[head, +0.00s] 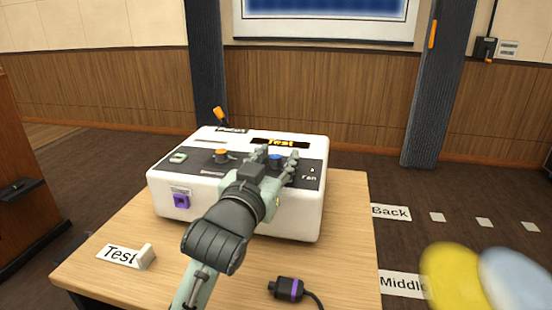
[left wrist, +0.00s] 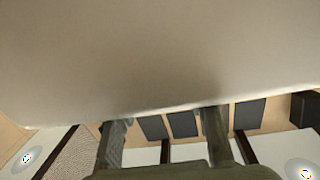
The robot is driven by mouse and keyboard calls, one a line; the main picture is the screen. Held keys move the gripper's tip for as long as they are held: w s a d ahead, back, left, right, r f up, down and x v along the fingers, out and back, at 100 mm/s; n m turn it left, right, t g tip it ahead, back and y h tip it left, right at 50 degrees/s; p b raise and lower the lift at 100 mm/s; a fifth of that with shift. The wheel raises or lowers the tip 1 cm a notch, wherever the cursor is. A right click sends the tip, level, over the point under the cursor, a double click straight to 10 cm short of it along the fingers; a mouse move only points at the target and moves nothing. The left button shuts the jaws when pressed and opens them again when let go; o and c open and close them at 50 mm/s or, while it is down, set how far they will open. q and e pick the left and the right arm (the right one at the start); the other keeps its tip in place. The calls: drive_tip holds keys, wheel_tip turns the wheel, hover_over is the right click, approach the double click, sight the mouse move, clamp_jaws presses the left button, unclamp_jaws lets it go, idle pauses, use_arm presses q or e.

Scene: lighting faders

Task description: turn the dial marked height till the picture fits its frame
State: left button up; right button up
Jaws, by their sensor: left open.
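A white projector-like box (head: 168,189) stands on a wooden table. Its dark top panel carries a dial with orange (head: 221,153) at left and a blue dial (head: 276,158) at right. I cannot read which is marked height. My left gripper (head: 275,155) is open, its fingers on either side of the blue dial; contact is unclear. In the left wrist view its fingers (left wrist: 165,125) stand apart before a large pale surface. The blue picture (head: 325,6) shows on a white screen (head: 322,41) on the back wall; its top is cut off. My right gripper is out of view.
A black plug with a purple band (head: 286,289) and cable lies at the table's front. A "Test" card (head: 118,254) lies at front left. An orange-tipped lever (head: 219,115) rises behind the box. Blurred yellow (head: 450,278) and pale blue shapes fill the lower right.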

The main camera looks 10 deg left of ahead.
sight(276, 157)
use_arm(q)
wheel_tip(276, 157, up, 10)
drive_tip(key=shift+f, duration=0.1)
idle(0.5)
